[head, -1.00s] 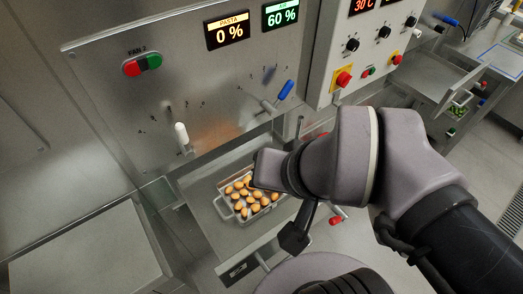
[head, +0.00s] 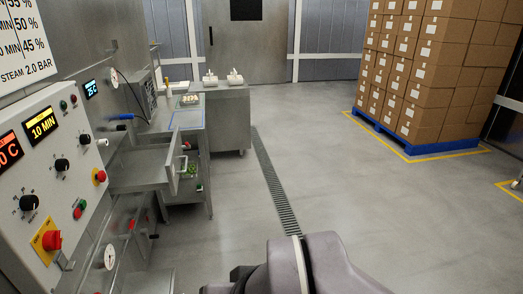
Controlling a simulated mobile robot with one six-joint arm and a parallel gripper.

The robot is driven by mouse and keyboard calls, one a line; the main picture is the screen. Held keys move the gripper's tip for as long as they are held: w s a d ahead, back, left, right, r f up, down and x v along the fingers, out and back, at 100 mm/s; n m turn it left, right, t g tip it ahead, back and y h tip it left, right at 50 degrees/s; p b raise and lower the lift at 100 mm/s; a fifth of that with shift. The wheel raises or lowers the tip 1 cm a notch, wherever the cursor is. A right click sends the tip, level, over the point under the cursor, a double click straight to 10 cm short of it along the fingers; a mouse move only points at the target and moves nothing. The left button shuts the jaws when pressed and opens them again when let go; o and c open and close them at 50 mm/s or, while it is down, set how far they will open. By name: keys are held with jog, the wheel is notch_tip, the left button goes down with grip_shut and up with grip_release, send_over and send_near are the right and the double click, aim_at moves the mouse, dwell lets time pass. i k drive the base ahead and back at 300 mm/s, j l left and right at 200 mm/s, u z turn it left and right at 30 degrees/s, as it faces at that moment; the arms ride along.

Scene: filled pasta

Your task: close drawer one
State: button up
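An open steel drawer (head: 140,178) juts out to the right from the steel machine at the left of the head view. Its upright front plate (head: 173,165) has a handle (head: 183,166) on its right side. I see no label that tells whether this is drawer one.
A control panel (head: 50,165) with knobs and red buttons stands close at the left. Behind the drawer are a steel table (head: 190,120) and a bench (head: 225,125) with small white containers. Stacked cartons (head: 425,75) stand on a blue pallet (head: 415,142). The middle floor is clear.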

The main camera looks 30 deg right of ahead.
aim_at(156, 167)
jog(key=z, duration=0.15)
jog(key=i+l, duration=0.25)
jog(key=i, duration=0.25)
jog(key=i+l, duration=0.3)
jog(key=i, duration=0.2)
jog(key=i+l, duration=0.25)
jog(key=i, duration=0.3)
jog(key=i+j, duration=0.3)
jog(key=i+j+u, duration=0.1)
jog(key=i+j, duration=0.2)
jog(key=i, duration=0.15)
